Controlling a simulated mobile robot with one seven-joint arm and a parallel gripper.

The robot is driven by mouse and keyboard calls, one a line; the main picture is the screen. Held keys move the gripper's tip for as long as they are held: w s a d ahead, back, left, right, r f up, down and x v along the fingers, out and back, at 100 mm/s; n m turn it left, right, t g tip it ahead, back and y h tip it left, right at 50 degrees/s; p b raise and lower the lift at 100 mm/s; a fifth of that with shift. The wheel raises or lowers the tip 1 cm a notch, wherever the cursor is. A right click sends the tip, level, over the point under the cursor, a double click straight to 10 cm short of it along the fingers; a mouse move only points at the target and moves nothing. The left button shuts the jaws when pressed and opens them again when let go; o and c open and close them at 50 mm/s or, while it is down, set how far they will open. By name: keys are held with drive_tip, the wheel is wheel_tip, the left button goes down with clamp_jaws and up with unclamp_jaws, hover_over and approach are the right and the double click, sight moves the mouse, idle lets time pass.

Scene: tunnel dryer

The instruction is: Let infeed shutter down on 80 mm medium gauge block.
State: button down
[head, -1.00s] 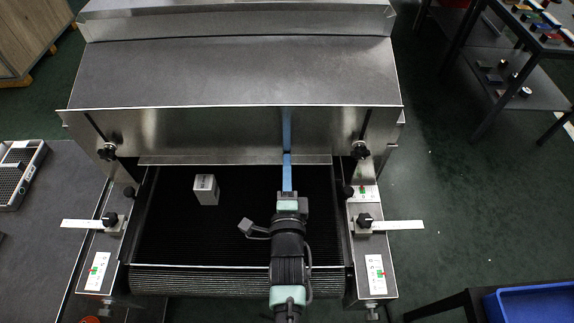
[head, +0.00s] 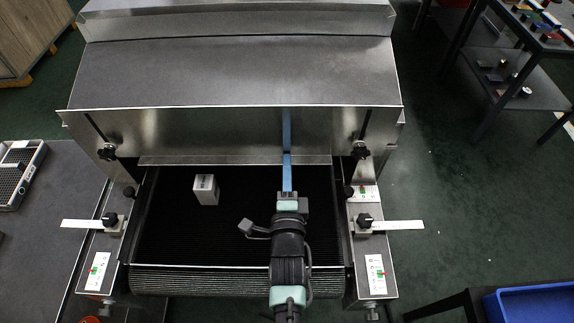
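The gauge block (head: 206,189), pale grey with dark marking on top, stands on the dark belt (head: 215,240), left of my gripper and apart from it. The infeed shutter (head: 220,135) is the shiny steel panel across the dryer mouth. Its lower edge (head: 230,160) lies behind the block in the picture, and I cannot tell the height of the gap. My gripper (head: 287,193) is over the belt, right of the block. A narrow blue strip (head: 287,172) runs from its front up to the shutter. The fingers are too small to tell whether they hold it.
Black clamp knobs (head: 107,151) and (head: 360,150) sit at the two slots of the panel. Side rails carry more knobs (head: 364,220) and flat white rulers (head: 405,225). A blue bin (head: 535,305) is at lower right. The belt left of my arm is clear except for the block.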

drive_tip(key=shift+r, duration=0.1)
wheel_tip(320, 180, down, 6)
drive_tip(key=b, duration=0.5)
drive_tip(key=shift+f, duration=0.2)
drive_tip(key=shift+r, duration=0.1)
drive_tip(key=c, duration=1)
unclamp_jaws()
drive_tip(key=shift+c, duration=0.2)
drive_tip(key=s, duration=1.3)
